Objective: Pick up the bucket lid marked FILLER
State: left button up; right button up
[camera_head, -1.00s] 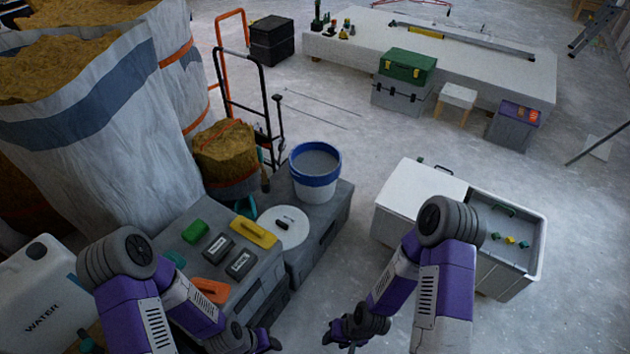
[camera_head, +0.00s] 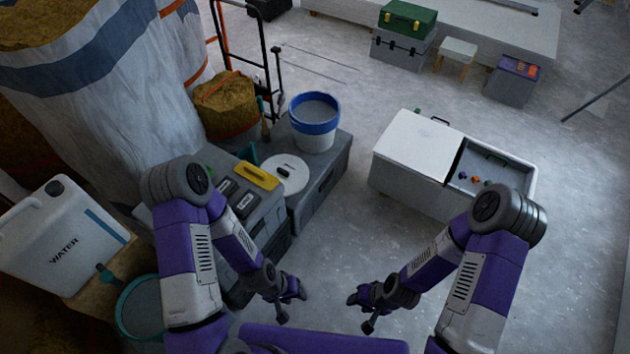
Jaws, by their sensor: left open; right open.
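A round white lid (camera_head: 287,173) with a small dark handle lies flat on the grey crates, in front of a white and blue bucket (camera_head: 315,122). No FILLER marking is readable on it from here. My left gripper (camera_head: 293,304) is open and empty, below the lid in the picture and apart from it. My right gripper (camera_head: 361,312) is open and empty over the floor, farther from the lid to the lower right.
A yellow-handled tool (camera_head: 257,176) and two dark labelled blocks (camera_head: 243,204) lie left of the lid. A white water canister (camera_head: 60,245) stands at left. A white chest (camera_head: 416,150) stands at right, with clear floor between it and the crates.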

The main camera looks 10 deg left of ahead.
aim_at(291, 171)
jog(key=z, duration=1.7)
jog(key=i, duration=0.15)
jog(key=u, duration=1.05)
jog(key=i, duration=1.85)
jog(key=u, duration=1.6)
jog(key=i, duration=0.7)
jog(key=u, duration=0.65)
